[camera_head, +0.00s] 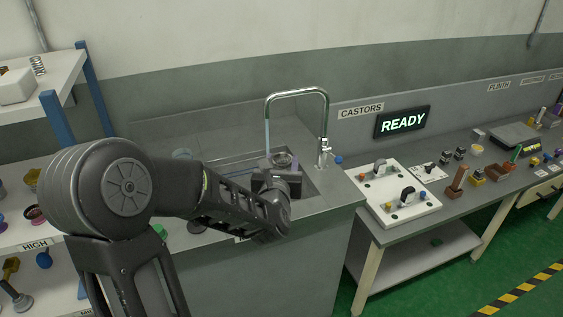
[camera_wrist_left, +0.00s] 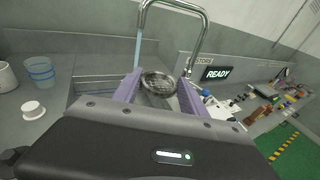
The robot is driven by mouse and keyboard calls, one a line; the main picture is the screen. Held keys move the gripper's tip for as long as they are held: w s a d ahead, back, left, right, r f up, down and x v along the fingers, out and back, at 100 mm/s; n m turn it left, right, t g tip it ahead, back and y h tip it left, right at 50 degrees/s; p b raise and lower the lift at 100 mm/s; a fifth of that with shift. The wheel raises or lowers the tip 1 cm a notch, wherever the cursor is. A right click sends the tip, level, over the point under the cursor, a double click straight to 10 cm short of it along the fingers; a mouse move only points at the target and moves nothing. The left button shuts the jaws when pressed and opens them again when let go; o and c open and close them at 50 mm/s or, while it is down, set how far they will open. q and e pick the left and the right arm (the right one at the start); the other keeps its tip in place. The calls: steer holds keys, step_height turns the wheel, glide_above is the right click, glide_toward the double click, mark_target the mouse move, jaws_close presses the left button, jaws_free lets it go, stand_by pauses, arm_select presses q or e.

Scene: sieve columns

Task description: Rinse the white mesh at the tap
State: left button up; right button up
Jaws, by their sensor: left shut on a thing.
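My left gripper (camera_head: 280,168) is over the sink (camera_head: 240,164), shut on a round mesh piece with a dark rim (camera_head: 282,159). In the left wrist view the mesh (camera_wrist_left: 159,84) lies between the two purple fingers (camera_wrist_left: 158,92), its grey lattice facing up. The chrome tap (camera_head: 298,93) arches above the sink. A pale blue stream of water (camera_head: 267,135) falls from its spout, left of the mesh in both views. I cannot tell whether the water touches the mesh. My right gripper is not in view.
A blue cup (camera_wrist_left: 40,71) and a white round piece (camera_wrist_left: 33,110) stand on the counter left of the sink. A lit READY display (camera_head: 403,122) is on the right wall. A white panel with handles (camera_head: 398,195) lies on the bench at right.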

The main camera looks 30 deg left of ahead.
arm_select(q)
steer(key=shift+w+a+f, duration=0.2)
steer(key=shift+w+a, duration=0.5)
steer(key=shift+a, duration=0.15)
steer(key=w+a+f+b, duration=0.1)
steer(key=w+a+f, duration=0.1)
steer(key=w+a, duration=0.5)
steer(key=shift+w+a+f+b, duration=0.2)
steer(key=shift+a+b, duration=0.2)
steer(key=shift+a, duration=0.65)
steer(key=shift+w+d+b, duration=0.35)
steer(key=shift+w+b, duration=0.05)
steer(key=shift+b, duration=0.15)
